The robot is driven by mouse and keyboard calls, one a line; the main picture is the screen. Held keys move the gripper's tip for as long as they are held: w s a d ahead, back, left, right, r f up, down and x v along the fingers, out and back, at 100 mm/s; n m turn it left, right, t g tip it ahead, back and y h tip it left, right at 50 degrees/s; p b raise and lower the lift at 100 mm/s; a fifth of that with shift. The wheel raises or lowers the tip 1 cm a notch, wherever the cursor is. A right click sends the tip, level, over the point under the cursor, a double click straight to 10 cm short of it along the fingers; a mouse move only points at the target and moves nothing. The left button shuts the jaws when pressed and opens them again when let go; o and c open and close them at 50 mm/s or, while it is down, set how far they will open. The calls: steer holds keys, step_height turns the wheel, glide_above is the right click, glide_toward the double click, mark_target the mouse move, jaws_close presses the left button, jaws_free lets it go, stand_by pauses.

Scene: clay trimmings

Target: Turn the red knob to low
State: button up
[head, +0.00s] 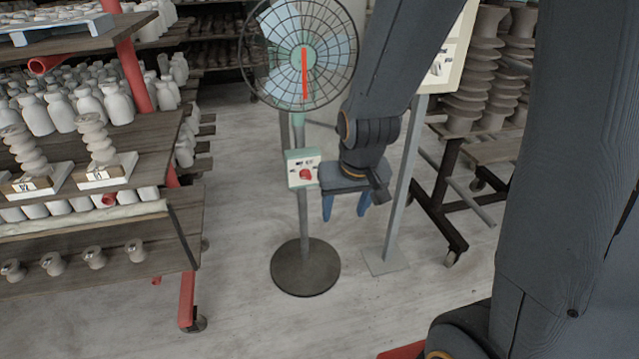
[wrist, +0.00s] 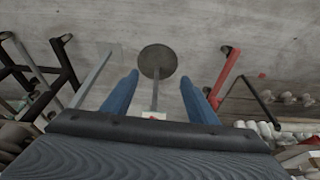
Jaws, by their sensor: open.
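The red knob (head: 306,174) is on the front of a small pale control box (head: 302,157) on the pole of a standing fan (head: 304,55). Small markings sit above the knob, too small to read. My gripper (head: 346,212) is just right of the box, its two blue fingers apart and pointing down. It is open and empty, and I see no contact with the knob. In the wrist view the blue fingers (wrist: 160,90) stand wide apart, with the fan's round base (wrist: 157,61) beyond them. There the white box (wrist: 154,115) shows only as a sliver, and the knob is mostly hidden.
A shelf with white bottles (head: 88,107) and insulators stands at the left, with a red post (head: 187,298). A board on a grey stand (head: 400,190) rises right of the gripper. A dark wheeled rack (head: 440,195) is farther right. The floor around the fan base is clear.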

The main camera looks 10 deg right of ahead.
steer(key=w+f+m+t+b, duration=0.1)
steer(key=w+f+t+b, duration=0.5)
steer(key=w, duration=0.5)
steer(key=w+f+m+t+b, duration=0.1)
steer(key=w+f+b, duration=0.4)
steer(key=w+f, duration=0.5)
steer(key=m+t+b, duration=0.2)
steer(key=t+b, duration=0.6)
steer(key=b, duration=0.1)
glide_toward(307, 177)
steer(key=w, duration=0.2)
steer(key=shift+w+r, duration=0.2)
steer(key=shift+w, duration=3.25)
steer(key=c, duration=1.1)
steer(key=shift+o, duration=0.2)
